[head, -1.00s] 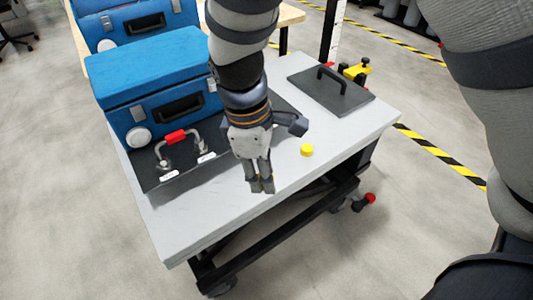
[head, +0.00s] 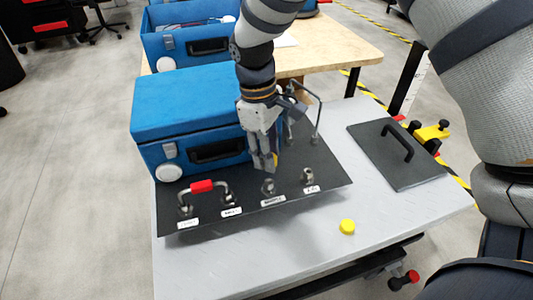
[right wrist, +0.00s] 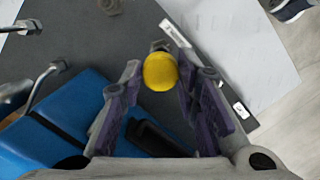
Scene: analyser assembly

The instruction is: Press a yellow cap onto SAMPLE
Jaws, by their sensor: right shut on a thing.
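My right gripper (head: 264,166) is over the black plate (head: 325,193), shut on a yellow cap (right wrist: 160,72). In the right wrist view the cap sits between the two fingertips. A metal fitting (right wrist: 160,46) and a white label (right wrist: 180,33) show just beyond it. In the head view the gripper hides most of this cap. Below the fingertips stands an upright fitting (head: 268,187) whose label (head: 273,201) appears to read SAMPLE; the cap looks above it, apart. Another bare fitting (head: 308,175) stands to its right. My left gripper is not in view.
A second yellow cap (head: 347,227) lies on the grey tabletop. A blue case (head: 185,100) stands behind, close to the gripper. A dark handled panel (head: 390,165) lies at right.

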